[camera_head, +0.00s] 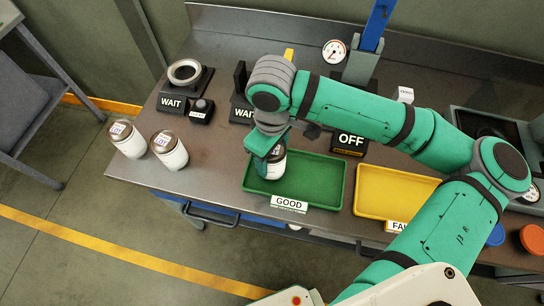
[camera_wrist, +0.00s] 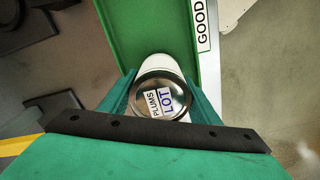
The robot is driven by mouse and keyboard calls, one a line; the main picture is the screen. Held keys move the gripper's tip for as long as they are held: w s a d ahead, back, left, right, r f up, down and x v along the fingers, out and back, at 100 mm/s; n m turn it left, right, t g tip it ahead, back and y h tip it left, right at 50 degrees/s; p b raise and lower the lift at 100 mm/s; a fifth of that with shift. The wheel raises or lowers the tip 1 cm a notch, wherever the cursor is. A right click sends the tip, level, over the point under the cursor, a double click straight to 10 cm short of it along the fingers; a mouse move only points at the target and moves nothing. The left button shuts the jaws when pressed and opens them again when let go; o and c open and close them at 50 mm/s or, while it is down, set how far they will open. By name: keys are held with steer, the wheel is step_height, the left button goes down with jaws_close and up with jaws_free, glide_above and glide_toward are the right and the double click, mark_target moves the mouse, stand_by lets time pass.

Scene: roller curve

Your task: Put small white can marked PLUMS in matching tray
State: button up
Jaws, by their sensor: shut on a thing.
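The small white can (camera_head: 275,170) has a metal lid, and in the wrist view that lid (camera_wrist: 162,98) reads PLUMS and LOT. My gripper (camera_head: 266,150) is shut on it from above, one finger on each side. The can is upright at the left part of the green tray (camera_head: 325,183), which carries a GOOD sign (camera_head: 289,204). I cannot tell whether the can's base touches the tray floor. A yellow tray (camera_head: 397,190) with a partly hidden sign starting FA (camera_head: 397,227) stands to the right.
Two more white cans (camera_head: 128,139) (camera_head: 170,150) stand at the bench's left end. Black WAIT stands (camera_head: 172,104) and an OFF box (camera_head: 350,143) sit behind the trays. A gauge (camera_head: 334,51) is at the back. My arm covers the bench's right part.

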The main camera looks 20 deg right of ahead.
steer(key=shift+f, duration=0.55)
steer(key=shift+f, duration=0.15)
steer(key=o, duration=1.5)
step_height(320, 180, up, 12)
steer(key=shift+r, duration=0.15)
